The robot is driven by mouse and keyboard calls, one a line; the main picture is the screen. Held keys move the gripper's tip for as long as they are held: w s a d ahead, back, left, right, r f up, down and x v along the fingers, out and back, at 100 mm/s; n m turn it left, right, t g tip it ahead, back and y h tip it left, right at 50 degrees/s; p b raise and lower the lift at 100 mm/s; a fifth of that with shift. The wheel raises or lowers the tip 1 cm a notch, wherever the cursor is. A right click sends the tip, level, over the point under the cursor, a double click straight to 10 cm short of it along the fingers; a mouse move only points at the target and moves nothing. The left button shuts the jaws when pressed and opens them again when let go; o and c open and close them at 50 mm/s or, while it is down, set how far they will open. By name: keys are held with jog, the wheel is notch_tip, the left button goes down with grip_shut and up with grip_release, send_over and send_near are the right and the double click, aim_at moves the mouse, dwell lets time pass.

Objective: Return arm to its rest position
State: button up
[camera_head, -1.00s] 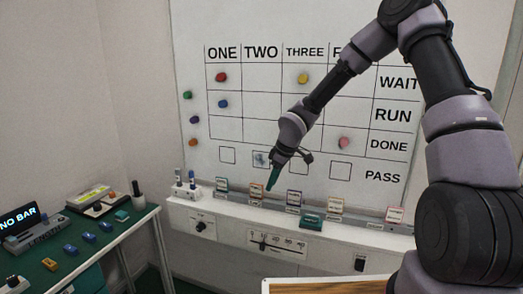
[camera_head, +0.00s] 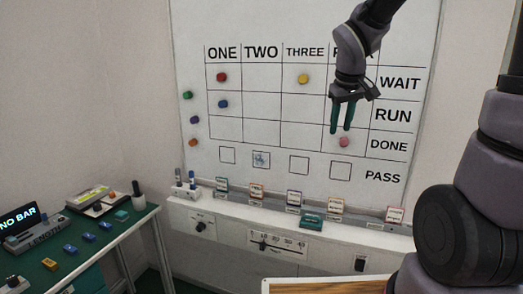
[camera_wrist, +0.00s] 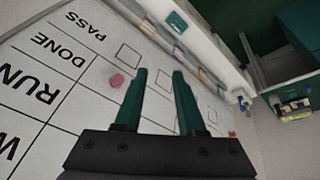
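My gripper (camera_head: 342,130) is in front of the whiteboard (camera_head: 262,130), over the fourth column and just above the pink magnet (camera_head: 344,142) in the DONE row. Its two green fingers are apart with nothing between them. The wrist view shows the same open fingers (camera_wrist: 160,75), with the pink magnet (camera_wrist: 117,80) to their left on the board. My arm reaches down from the top right of the head view. Part of the fourth column's heading is hidden behind it.
A ledge (camera_head: 290,235) with several small card boxes and a teal block (camera_head: 311,221) runs below the board. Red, blue and yellow magnets sit in the grid. A side table (camera_head: 125,228) with a "NO BAR" display (camera_head: 20,220) stands at left.

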jog(key=s+d+r+m+t+y, duration=0.1)
jog(key=s+r+m, duration=0.2)
jog(key=s, duration=0.4)
jog(key=s+d+r+m+t+y, duration=0.1)
jog(key=s+d+r+m, duration=0.1)
jog(key=s+r+m, duration=0.2)
jog(key=s+r, duration=0.2)
jog(key=s, duration=0.2)
jog(key=shift+s+r+t+y, duration=0.25)
jog(key=shift+r+t+y, duration=0.05)
jog(key=shift+y, duration=0.1)
